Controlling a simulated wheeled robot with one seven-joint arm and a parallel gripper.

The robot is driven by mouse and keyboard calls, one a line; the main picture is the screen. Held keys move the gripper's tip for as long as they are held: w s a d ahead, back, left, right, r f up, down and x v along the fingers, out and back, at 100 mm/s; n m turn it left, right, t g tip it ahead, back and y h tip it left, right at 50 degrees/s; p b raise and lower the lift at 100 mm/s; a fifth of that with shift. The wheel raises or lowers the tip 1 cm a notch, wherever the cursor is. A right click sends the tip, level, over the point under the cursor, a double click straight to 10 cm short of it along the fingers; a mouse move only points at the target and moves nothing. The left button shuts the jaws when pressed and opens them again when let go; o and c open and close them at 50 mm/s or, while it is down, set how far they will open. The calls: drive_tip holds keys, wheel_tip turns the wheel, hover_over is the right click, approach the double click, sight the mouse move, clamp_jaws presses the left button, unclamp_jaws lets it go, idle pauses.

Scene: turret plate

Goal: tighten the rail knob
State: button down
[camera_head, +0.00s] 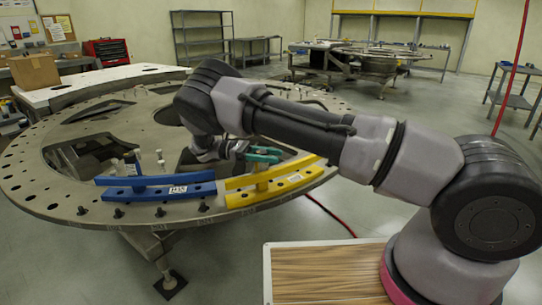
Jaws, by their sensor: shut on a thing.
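A yellow rail (285,184) lies along the near right rim of the large round turret plate (40,205). A blue rail (150,191) with a white label lies on the rim to its left. My gripper (264,157), with teal fingers, is over the yellow rail near its middle. It is shut on the rail knob, which the fingers mostly hide. A short yellow post shows just below the fingers. How tight the knob sits cannot be seen.
Dark bolts stand along the plate's near rim, and large openings cut through the plate. A wood-topped surface (330,272) is at the front. A red cable hangs at the right. Benches, shelves and a cardboard box (35,70) stand far back.

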drive_tip(key=shift+g, duration=0.3)
drive_tip(key=shift+c, duration=1.8)
unclamp_jaws()
